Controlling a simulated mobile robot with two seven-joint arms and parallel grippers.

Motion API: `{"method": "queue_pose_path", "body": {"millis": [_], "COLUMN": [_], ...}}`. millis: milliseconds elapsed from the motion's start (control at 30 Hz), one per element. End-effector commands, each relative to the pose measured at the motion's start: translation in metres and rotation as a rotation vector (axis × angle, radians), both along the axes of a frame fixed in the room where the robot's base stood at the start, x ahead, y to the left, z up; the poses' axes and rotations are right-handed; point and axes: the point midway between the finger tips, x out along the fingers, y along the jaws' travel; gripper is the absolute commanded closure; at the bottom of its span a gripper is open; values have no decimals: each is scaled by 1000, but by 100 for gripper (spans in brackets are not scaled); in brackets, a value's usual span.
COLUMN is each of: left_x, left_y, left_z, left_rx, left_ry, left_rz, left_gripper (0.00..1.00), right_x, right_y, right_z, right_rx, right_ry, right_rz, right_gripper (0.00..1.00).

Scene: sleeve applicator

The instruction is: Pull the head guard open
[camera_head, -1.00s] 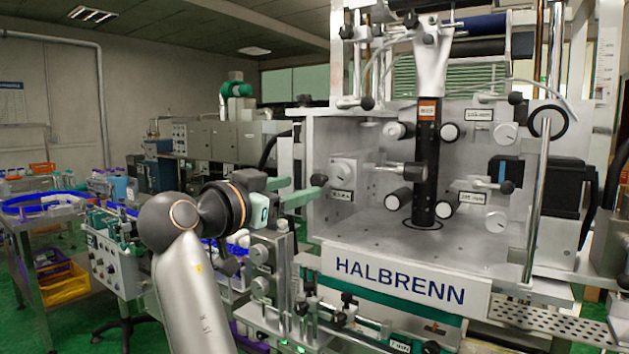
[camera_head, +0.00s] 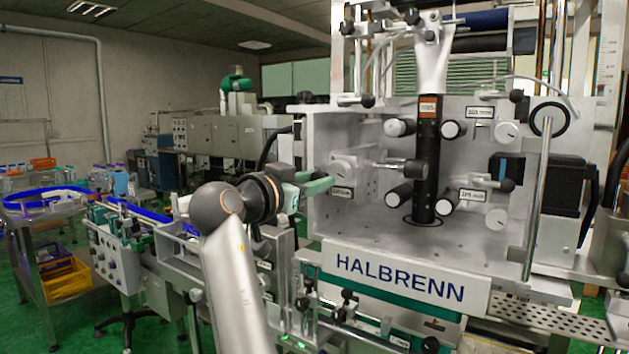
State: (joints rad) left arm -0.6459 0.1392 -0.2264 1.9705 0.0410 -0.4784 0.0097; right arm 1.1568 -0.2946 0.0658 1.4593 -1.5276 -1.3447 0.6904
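The applicator head is an open-fronted grey housing (camera_head: 360,135) above the HALBRENN sign. A tall chrome vertical bar (camera_head: 537,210) stands at its front right and looks like the guard's handle; a clear guard panel cannot be made out for certain.
A black vertical column (camera_head: 427,160) and several rollers and knobs fill the housing. The HALBRENN sign (camera_head: 405,277) and clamp hardware are below. A black box (camera_head: 555,195) is behind the bar. A conveyor and a cart with yellow bins (camera_head: 67,278) stand to the left.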

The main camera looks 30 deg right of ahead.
Motion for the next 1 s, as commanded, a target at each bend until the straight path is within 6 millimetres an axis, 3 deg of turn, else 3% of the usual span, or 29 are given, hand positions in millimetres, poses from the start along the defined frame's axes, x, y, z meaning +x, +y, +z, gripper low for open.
{"method": "queue_pose_path", "body": {"millis": [33,300,1000], "left_x": [0,-1,-1], "left_y": [-1,-2,-2], "left_z": [0,0,0], "left_rx": [0,-3,-2], "left_ry": [1,2,2], "left_rz": [-1,-2,-2], "left_gripper": [50,50,50], "right_x": [0,0,0], "right_y": [0,0,0], "right_z": [0,0,0], "right_rx": [0,0,1], "right_ry": [0,0,0], "right_rz": [0,0,-1], "right_gripper": [73,100,100]}}
